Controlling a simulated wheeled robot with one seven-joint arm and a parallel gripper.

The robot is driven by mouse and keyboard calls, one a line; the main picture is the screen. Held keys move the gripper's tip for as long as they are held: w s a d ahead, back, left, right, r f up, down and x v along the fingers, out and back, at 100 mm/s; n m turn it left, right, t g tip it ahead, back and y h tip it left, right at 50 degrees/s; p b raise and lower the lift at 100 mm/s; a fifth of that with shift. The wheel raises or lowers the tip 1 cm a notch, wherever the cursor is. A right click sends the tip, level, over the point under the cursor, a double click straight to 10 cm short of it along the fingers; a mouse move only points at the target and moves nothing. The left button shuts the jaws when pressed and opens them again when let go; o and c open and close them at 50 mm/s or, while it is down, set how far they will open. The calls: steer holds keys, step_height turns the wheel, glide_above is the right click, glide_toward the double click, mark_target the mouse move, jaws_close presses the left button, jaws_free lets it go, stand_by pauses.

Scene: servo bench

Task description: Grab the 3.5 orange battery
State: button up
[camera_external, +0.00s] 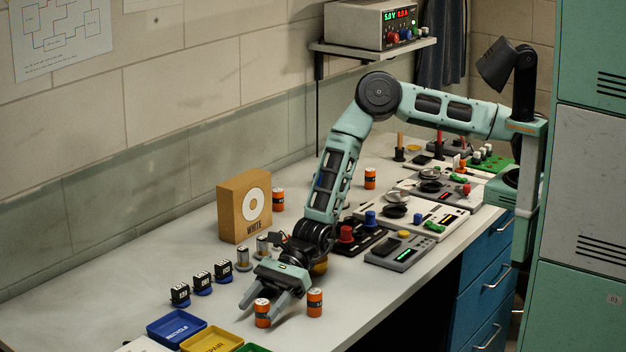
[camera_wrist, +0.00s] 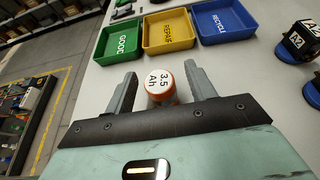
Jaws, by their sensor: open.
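The orange battery marked "3.5 Ah" (camera_wrist: 160,86) stands upright on the bench, its white top facing my wrist camera. My gripper (camera_wrist: 160,70) is open, with one finger on each side of this battery; a gap shows on both sides. In the external view my gripper (camera_external: 258,307) is low over the bench, around an orange battery (camera_external: 262,314) near the fingertips. A second orange battery (camera_external: 315,302) stands just right of the gripper. Two more orange batteries, one by the box (camera_external: 278,200) and one farther back (camera_external: 370,178), stand behind; their labels are unreadable.
Blue RECYCLE (camera_wrist: 222,20), yellow REPAIR (camera_wrist: 168,31) and green GOOD (camera_wrist: 120,42) trays lie beyond the fingertips. Small black blocks on blue bases (camera_external: 202,284) stand left of the gripper. A cardboard box marked WHITE (camera_external: 244,205) and several devices (camera_external: 400,250) stand farther back.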

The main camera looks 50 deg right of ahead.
steer(key=c, duration=1.1)
